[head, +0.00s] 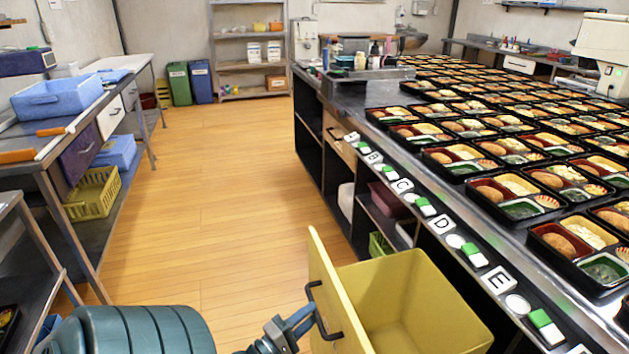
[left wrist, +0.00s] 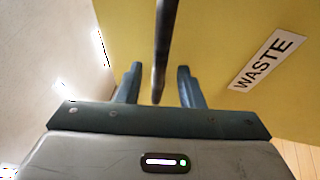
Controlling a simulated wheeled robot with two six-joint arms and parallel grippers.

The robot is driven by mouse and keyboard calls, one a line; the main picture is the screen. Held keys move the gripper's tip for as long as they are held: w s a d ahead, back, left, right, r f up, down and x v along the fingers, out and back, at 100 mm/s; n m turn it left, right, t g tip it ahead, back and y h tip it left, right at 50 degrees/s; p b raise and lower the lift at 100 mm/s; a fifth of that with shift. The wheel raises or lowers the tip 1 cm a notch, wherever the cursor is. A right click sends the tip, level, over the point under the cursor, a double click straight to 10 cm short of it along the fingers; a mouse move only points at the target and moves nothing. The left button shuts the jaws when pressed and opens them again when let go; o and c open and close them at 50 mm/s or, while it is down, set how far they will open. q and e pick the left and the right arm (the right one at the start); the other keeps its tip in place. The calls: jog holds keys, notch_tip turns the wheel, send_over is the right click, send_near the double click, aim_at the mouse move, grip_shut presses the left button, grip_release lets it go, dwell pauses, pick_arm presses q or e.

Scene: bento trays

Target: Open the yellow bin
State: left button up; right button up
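The yellow bin (head: 412,300) is a pull-out bin under the right counter. It stands out from the counter with its inside showing from above, and looks empty. Its front panel (head: 337,288) carries a dark bar handle (head: 312,303). In the left wrist view the yellow front (left wrist: 225,50) has a label reading WASTE, and the handle (left wrist: 161,50) runs between my fingers. My left gripper (head: 306,320) is at the handle; its fingers (left wrist: 160,88) stand apart on both sides of the bar, with visible gaps. My right gripper is out of view.
The long counter (head: 350,95) on the right holds rows of bento trays and lettered tiles along its edge. A workbench with a blue crate (head: 58,97) stands on the left. The wooden floor (head: 225,190) between them is clear.

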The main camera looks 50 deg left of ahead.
pick_arm(q)
jog(key=s+f, duration=0.1)
jog(key=s, duration=0.7)
jog(key=shift+s+f, duration=0.15)
jog(key=shift+f, duration=0.1)
